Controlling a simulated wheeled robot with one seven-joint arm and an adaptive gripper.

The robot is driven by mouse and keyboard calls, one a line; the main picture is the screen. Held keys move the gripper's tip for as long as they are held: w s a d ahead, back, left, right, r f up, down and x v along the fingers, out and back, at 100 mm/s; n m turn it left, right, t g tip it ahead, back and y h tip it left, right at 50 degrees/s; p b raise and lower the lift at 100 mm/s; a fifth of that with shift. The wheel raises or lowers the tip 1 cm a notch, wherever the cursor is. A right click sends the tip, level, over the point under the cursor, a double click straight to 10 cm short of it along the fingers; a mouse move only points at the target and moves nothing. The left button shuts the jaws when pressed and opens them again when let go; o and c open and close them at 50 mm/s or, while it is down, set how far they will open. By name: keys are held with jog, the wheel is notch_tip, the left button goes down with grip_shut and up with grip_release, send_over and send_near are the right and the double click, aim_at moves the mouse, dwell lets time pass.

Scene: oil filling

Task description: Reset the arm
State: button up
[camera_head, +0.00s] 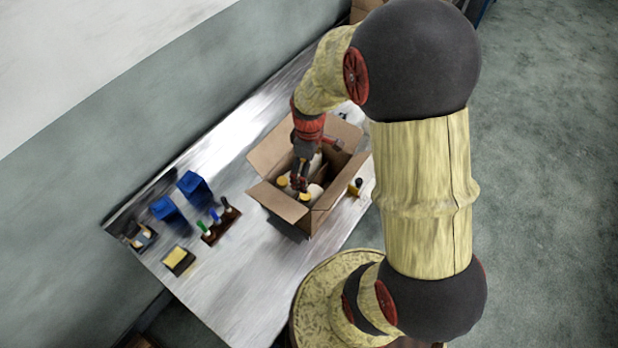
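My gripper (300,184) points down into an open cardboard box (290,208) on the metal table (240,290). Several bottles stand in the box, pale with yellow caps; one yellow cap (305,198) shows just below the gripper and another (282,181) to its left. The fingers are small and dark here, and I cannot tell whether they are open or shut, or whether they touch a bottle. My arm reaches over the right side of the table and hides part of the box's far right side.
Left of the box are blue bins (194,186), a dark rack (221,224) with coloured-handled tools, and a yellow sponge-like block (178,258). A small yellow and black item (356,186) lies right of the box. A grey wall runs behind.

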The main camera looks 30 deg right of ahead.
notch_tip(320, 180, up, 4)
jog(key=shift+f, duration=0.25)
jog(key=s+a+r+m+t+b, duration=0.1)
jog(key=s+a+m+t+b, duration=0.4)
jog(key=s+a+b, duration=0.6)
jog(key=s+m+b, duration=0.1)
jog(key=m+b, duration=0.1)
jog(key=b, duration=0.8)
jog(key=shift+s+a+r+t, duration=0.25)
jog(key=shift+s+a+t, duration=0.05)
jog(key=shift+a, duration=0.1)
